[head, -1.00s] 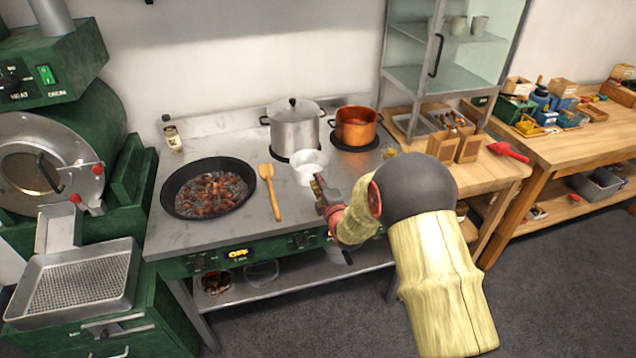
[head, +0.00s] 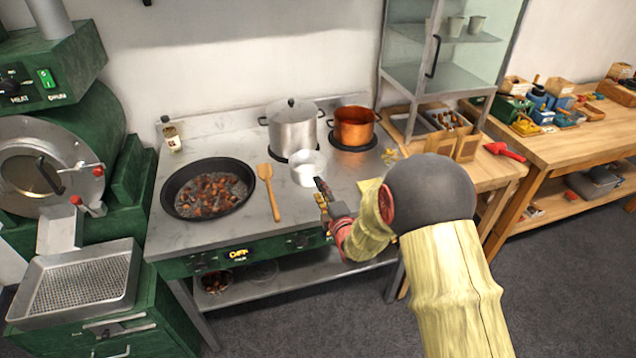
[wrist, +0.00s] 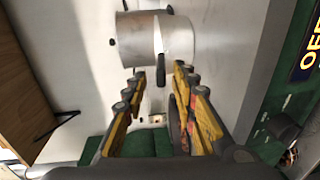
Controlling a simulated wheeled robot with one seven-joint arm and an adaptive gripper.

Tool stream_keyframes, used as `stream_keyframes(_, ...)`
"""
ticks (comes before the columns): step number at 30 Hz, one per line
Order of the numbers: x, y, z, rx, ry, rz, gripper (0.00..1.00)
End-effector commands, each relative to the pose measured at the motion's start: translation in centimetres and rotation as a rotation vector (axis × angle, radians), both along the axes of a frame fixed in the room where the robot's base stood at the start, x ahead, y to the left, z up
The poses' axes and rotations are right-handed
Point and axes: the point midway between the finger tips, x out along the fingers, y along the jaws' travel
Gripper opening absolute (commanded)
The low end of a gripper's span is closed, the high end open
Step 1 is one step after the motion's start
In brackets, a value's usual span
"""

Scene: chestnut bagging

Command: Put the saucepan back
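The small grey saucepan (head: 306,170) stands on the steel stovetop in front of the silver pot. Its dark handle (head: 322,188) points toward the front edge and my gripper. In the wrist view the saucepan (wrist: 178,38) is ahead of the fingers, its handle running back toward the gap between them. My gripper (wrist: 160,80) is open, with a finger on either side of the handle's line and visible space between. In the head view my gripper (head: 328,198) is at the handle's end; the fingers are partly hidden there.
A silver pot (head: 292,130) and a copper pot (head: 354,128) stand behind the saucepan. A wooden spatula (head: 268,190) and a black pan of chestnuts (head: 165,198) lie to the left. A wooden table (head: 500,172) adjoins at right.

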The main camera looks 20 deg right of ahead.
Motion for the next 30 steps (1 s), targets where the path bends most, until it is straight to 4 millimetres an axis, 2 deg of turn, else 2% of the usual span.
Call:
stream_keyframes(1,-1.1,-0.1,0.3,0.0,0.001,-0.001,0.28)
stream_keyframes(6,-3.9,-0.1,0.7,0.0,0.0,0.0,0.28)
stream_keyframes(10,-5.1,-0.1,0.8,-0.001,0.0,0.001,0.28)
stream_keyframes(14,-5.5,-0.1,1.5,0.019,0.011,-0.005,0.28)
stream_keyframes(19,-5.8,0.0,5.0,0.168,0.11,-0.056,0.28)
stream_keyframes(23,-7.9,0.2,8.7,0.363,0.232,-0.142,0.28)
stream_keyframes(26,-10.8,0.5,11.2,0.517,0.324,-0.227,0.28)
stream_keyframes(30,-16.4,1.2,14.2,0.731,0.443,-0.366,0.28)
